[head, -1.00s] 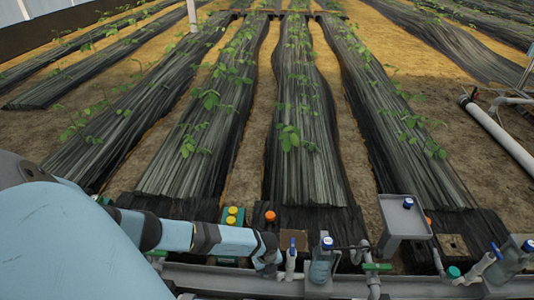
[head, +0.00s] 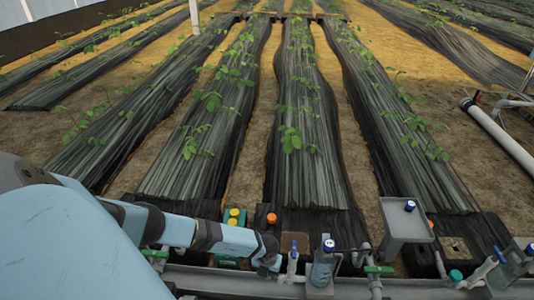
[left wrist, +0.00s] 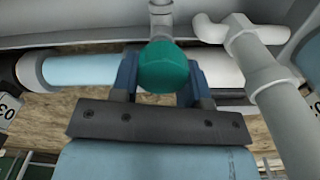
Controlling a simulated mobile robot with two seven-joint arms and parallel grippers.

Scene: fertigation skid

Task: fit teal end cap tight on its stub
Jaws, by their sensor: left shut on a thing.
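The teal end cap (left wrist: 166,68) sits between the two blue fingers of my left gripper (left wrist: 162,78) in the left wrist view. The gripper is shut on the cap's sides. A pale grey pipe stub (left wrist: 160,18) runs down to the cap from above. The cap's far side is hidden, so I cannot tell how far it sits on the stub. In the head view my left gripper (head: 270,262) is low at the skid's front rail, and its cap is hidden there. My right gripper is not in view.
A pale branched pipe (left wrist: 258,70) stands close to the right of the gripper. In the head view, a blue-handled valve (head: 293,252), a blue-capped bottle (head: 323,268) and a grey tray (head: 403,222) stand right of it. Another teal cap (head: 456,275) is farther right.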

